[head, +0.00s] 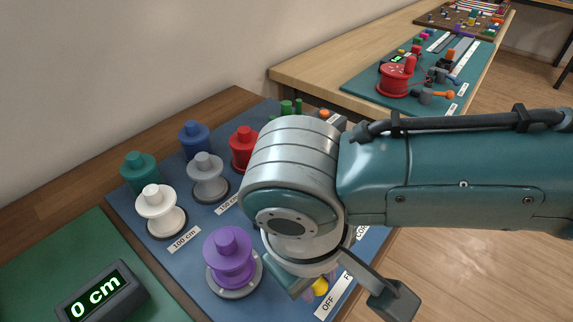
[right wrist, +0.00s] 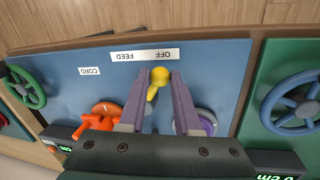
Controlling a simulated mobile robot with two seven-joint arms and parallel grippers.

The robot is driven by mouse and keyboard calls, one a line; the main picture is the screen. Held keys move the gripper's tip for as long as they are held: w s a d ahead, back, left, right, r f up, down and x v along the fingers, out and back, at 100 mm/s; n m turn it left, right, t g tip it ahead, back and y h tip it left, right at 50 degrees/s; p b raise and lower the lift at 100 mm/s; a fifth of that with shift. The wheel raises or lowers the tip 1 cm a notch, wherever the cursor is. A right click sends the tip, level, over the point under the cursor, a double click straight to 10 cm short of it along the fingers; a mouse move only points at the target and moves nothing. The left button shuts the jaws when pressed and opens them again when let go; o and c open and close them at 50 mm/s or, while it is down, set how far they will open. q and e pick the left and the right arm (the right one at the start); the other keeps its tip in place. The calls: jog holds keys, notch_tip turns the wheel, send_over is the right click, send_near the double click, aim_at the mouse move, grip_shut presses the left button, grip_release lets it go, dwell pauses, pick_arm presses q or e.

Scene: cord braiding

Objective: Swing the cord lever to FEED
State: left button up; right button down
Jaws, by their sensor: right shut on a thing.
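The cord lever (right wrist: 153,90) is yellow with a round knob, and it stands at the OFF end of a white strip (right wrist: 145,55) marked OFF and FEED. In the right wrist view the strip reads upside down. My right gripper (right wrist: 159,80) has its two fingers on either side of the lever and is shut on it. In the head view a bit of the yellow lever (head: 321,287) shows under my right wrist, next to the OFF end of the strip (head: 329,302). My right arm hides most of the panel there. My left gripper is not in view.
A purple spool (head: 230,257) stands close left of my right wrist. White (head: 157,205), grey (head: 206,172), teal, blue and red spools stand behind on the blue mat. A display (head: 100,292) reads 0 cm. An orange part (right wrist: 95,122) lies near the fingers.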

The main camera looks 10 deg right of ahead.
jog(key=shift+d+r+n+p, duration=0.15)
jog(key=shift+d+n+p, duration=0.3)
jog(key=shift+n+p, duration=0.4)
jog(key=shift+w+d+n+p, duration=0.1)
jog(key=shift+d+n+p, duration=0.3)
jog(key=shift+n+p, duration=0.3)
jog(key=n, duration=0.1)
jog(key=d+n+p, duration=0.1)
jog(key=n, duration=0.1)
jog(key=shift+w+d+t+y, duration=0.1)
jog(key=shift+w+t+y, duration=0.2)
jog(key=shift+t+y, duration=0.1)
jog(key=shift+w+d+n+p, duration=0.3)
jog(key=shift+d+n+p, duration=0.05)
jog(key=shift+n, duration=0.4)
jog(key=shift+w+d+n+y, duration=0.2)
jog(key=shift+w+n, duration=0.05)
jog(key=shift+n, duration=0.35)
jog(key=shift+w+d+n+y, duration=0.2)
jog(key=shift+n, duration=0.4)
jog(key=shift+w+d+f+n, duration=0.15)
jog(key=shift+w+n, duration=0.15)
jog(key=shift+n, duration=0.35)
jog(key=shift+w+d+f+n, duration=0.15)
jog(key=shift+w+n, duration=0.1)
jog(key=shift+n, duration=0.4)
jog(key=shift+r, duration=0.1)
